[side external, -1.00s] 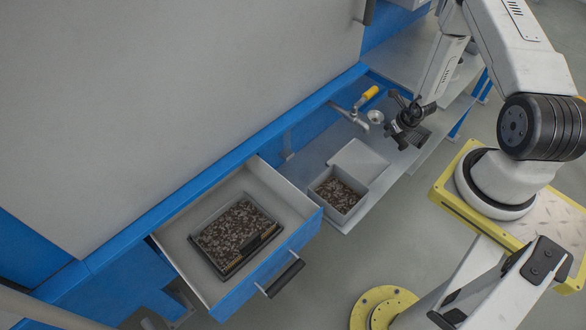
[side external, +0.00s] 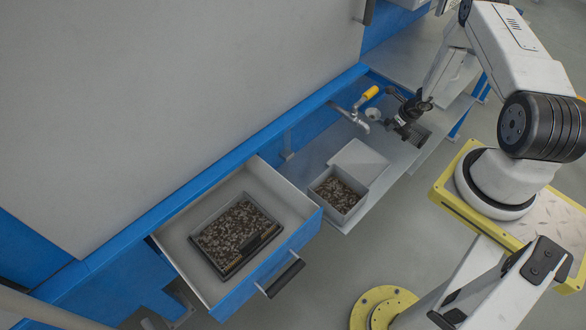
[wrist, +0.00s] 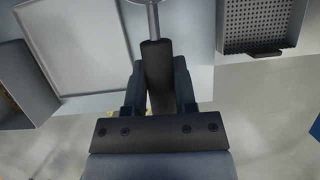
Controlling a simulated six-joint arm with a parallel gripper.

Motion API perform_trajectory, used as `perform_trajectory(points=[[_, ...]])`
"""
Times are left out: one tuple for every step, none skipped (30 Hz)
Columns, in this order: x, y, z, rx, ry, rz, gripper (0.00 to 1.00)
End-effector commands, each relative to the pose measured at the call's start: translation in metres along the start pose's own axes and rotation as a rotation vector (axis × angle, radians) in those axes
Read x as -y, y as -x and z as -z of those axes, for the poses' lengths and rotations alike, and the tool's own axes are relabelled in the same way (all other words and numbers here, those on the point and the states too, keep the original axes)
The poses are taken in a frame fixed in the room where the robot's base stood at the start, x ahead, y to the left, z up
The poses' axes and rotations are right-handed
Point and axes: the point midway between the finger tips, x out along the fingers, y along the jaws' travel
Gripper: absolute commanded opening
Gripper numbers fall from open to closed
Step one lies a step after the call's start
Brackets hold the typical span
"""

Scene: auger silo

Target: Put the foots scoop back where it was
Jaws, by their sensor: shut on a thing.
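My gripper (side external: 399,124) is over the shelf on the right in the side view. It is shut on the foots scoop, and in the wrist view the scoop's black handle (wrist: 157,75) stands between the two fingers. In the side view the small pale scoop bowl (side external: 374,114) shows left of my gripper, close to the tap. I cannot tell whether the scoop touches anything.
A metal tap with a yellow handle (side external: 370,93) sticks out beside the scoop. A perforated tray (wrist: 262,22) lies right of it in the wrist view. A pale flat tray (side external: 359,157) and a bin of dark granules (side external: 343,214) stand left. An open drawer (side external: 285,203) holds a granule tray.

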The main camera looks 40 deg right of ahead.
Motion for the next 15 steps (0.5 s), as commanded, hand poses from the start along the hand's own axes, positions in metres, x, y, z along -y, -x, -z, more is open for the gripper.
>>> perform_trajectory(points=[[0.0034,-0.0013,0.0001,0.001,0.008,-0.002,0.0],[0.0047,-0.0019,0.0002,0.001,0.011,-0.004,0.0],[0.0061,-0.0027,0.0007,0.0,0.017,-0.007,0.0],[0.0072,-0.0032,0.0008,0.0,0.02,-0.008,0.0],[0.0084,-0.0036,0.0007,0.0,0.023,-0.009,0.0],[0.0097,-0.004,0.0008,0.0,0.027,-0.01,0.0],[0.0104,-0.0042,0.0009,0.0,0.028,-0.011,0.0],[0.011,-0.0044,0.001,0.0,0.03,-0.012,0.0],[0.0117,-0.0046,0.001,0.0,0.033,-0.013,0.0],[0.0121,-0.0047,0.001,0.0,0.034,-0.013,0.0],[0.0124,-0.0048,0.001,0.0,0.034,-0.014,0.0],[0.0127,-0.0048,0.001,0.001,0.034,-0.014,0.0],[0.0128,-0.0049,0.001,0.001,0.034,-0.014,0.0],[0.0128,-0.0049,0.0009,0.001,0.035,-0.014,0.0],[0.0128,-0.0049,0.001,0.001,0.035,-0.014,0.0]])
